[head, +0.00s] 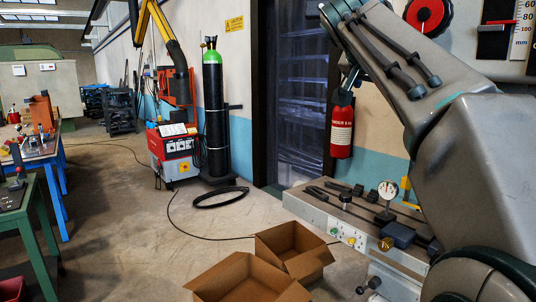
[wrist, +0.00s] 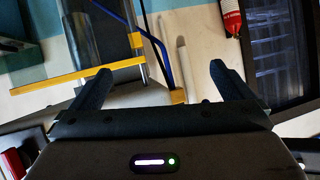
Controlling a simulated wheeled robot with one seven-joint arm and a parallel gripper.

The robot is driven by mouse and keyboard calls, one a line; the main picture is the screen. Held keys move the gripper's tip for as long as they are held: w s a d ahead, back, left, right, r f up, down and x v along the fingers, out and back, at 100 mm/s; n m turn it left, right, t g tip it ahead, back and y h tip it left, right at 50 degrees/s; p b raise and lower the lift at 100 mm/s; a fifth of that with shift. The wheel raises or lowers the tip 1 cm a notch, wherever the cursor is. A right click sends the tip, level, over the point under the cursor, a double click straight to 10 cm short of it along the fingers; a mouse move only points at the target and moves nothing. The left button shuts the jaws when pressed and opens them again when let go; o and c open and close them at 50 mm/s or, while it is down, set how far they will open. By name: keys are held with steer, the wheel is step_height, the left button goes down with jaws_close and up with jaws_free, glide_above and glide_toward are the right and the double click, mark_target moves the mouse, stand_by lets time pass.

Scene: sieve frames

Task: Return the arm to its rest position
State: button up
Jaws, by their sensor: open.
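My gripper (wrist: 160,85) shows in the wrist view with its two dark fingers spread wide apart. Nothing is between the fingers. Beyond them are a pale wall, a yellow-edged frame and a blue cable, all tilted in the picture. In the head view my grey arm fills the right side, raised, with a link reaching up to the top edge.
Two open cardboard boxes (head: 257,262) stand on the floor in front. A machine bed (head: 335,215) with a dial gauge and small tools lies beside my arm. A fire extinguisher (head: 342,125) hangs on the wall. Floor at left centre is clear apart from cables.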

steer(key=s+a+f+n+g+y+p, duration=0.2)
steer(key=s+f+n+p, duration=0.1)
steer(key=s+f, duration=0.5)
steer(key=s+a+f+n+g+y+p, duration=0.2)
steer(key=s+f, duration=0.6)
steer(key=f, duration=0.7)
steer(key=s+a+f+n+g+y+p, duration=0.3)
steer(key=s+f, duration=0.5)
steer(key=f, duration=0.3)
steer(key=shift+a+f+n+y+p, duration=0.25)
steer(key=shift+a+n+y+p, duration=0.15)
steer(key=shift+n+p, duration=0.25)
